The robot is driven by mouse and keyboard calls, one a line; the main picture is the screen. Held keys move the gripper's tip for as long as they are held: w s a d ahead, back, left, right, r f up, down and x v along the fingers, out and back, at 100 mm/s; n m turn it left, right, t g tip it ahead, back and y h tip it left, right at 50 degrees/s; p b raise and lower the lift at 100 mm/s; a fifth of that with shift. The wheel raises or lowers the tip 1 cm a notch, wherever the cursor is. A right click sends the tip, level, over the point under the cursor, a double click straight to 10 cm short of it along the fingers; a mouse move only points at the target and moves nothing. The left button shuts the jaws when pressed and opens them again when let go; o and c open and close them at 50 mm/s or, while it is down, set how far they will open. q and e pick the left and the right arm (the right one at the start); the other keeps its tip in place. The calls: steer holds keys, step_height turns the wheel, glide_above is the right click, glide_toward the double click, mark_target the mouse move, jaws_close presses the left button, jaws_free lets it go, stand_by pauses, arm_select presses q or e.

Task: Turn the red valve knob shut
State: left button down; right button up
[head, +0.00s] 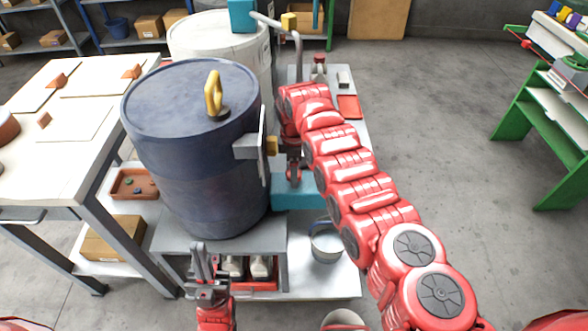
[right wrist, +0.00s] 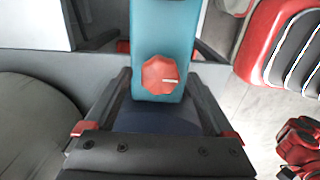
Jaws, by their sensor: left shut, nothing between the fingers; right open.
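The red valve knob (right wrist: 160,76) is faceted, with a small pale mark right of its middle. It sits on a teal body (right wrist: 160,28) in the right wrist view. My right gripper (head: 293,176) is open, pointing down over a teal block (head: 300,197) to the right of the dark blue drum (head: 195,150). In the right wrist view its two dark fingers stand apart on either side of the knob. I cannot tell whether they touch it. In the head view I cannot make out the knob beneath the gripper. My left gripper (head: 202,262) is shut and empty, low in front of the drum.
The drum stands on a grey stand (head: 222,237), with a yellow handle (head: 213,94) on top and a bracket (head: 248,148) at its side. A metal bucket (head: 326,242) stands at right below. A white table (head: 45,195) is at left.

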steer(key=shift+c, duration=0.2)
steer(key=c, duration=1.3)
steer(key=shift+m, duration=0.4)
steer(key=m+p, duration=0.1)
steer(key=m, duration=0.2)
steer(key=shift+m, duration=0.4)
steer(key=m, duration=0.4)
steer(key=shift+m+p, duration=0.3)
steer(key=shift+p, duration=0.05)
steer(key=m, duration=0.8)
steer(key=shift+m+p, duration=0.3)
steer(key=shift+p, duration=0.05)
